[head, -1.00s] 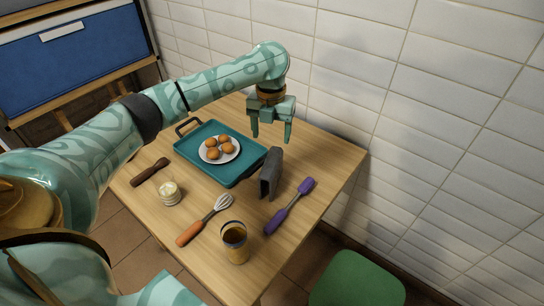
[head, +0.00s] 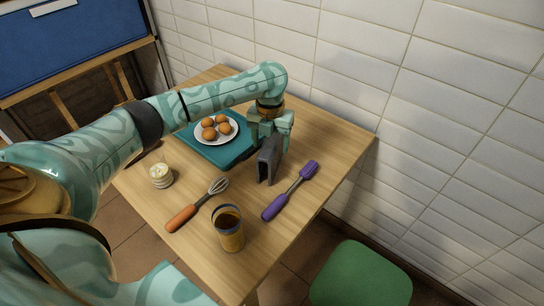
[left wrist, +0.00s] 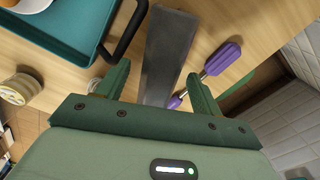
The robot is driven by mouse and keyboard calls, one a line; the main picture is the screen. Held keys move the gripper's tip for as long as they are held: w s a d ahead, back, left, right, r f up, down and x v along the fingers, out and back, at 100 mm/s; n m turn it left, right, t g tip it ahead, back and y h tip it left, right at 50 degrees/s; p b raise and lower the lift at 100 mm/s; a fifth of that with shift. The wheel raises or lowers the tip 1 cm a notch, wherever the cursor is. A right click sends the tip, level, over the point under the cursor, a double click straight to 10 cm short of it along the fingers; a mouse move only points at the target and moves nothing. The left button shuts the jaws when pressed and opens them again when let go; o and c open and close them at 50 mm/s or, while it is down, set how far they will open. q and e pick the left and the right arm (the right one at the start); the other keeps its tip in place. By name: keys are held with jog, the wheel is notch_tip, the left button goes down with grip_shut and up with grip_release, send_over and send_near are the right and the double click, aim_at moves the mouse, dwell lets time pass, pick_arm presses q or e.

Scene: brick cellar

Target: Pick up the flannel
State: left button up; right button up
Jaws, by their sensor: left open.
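The flannel (head: 268,163) is a dark grey folded cloth that stands like a narrow tent on the wooden table, right of the teal tray. In the left wrist view the flannel (left wrist: 168,55) is a long grey strip running between the two fingers. My left gripper (head: 270,141) points down at the top of the flannel, one finger on each side. It is open, and in the wrist view its fingers (left wrist: 158,78) stand apart from the cloth with a gap on both sides. My right gripper is not in view.
The teal tray (head: 232,154) bears a plate (head: 203,136) of brown eggs. A purple-handled spatula (head: 290,190) lies just right of the flannel. An orange-handled whisk (head: 197,205), a cup (head: 230,235) and a small jar (head: 161,177) stand or lie nearer. A tiled wall (head: 420,120) rises behind.

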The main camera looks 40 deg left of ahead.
pick_arm(q)
notch_tip(320, 180, down, 3)
jog(key=shift+w+f+b, duration=0.1)
jog(key=shift+b, duration=0.3)
jog(key=shift+r, duration=0.2)
jog(key=c, duration=1.2)
jog(key=shift+o, duration=0.2)
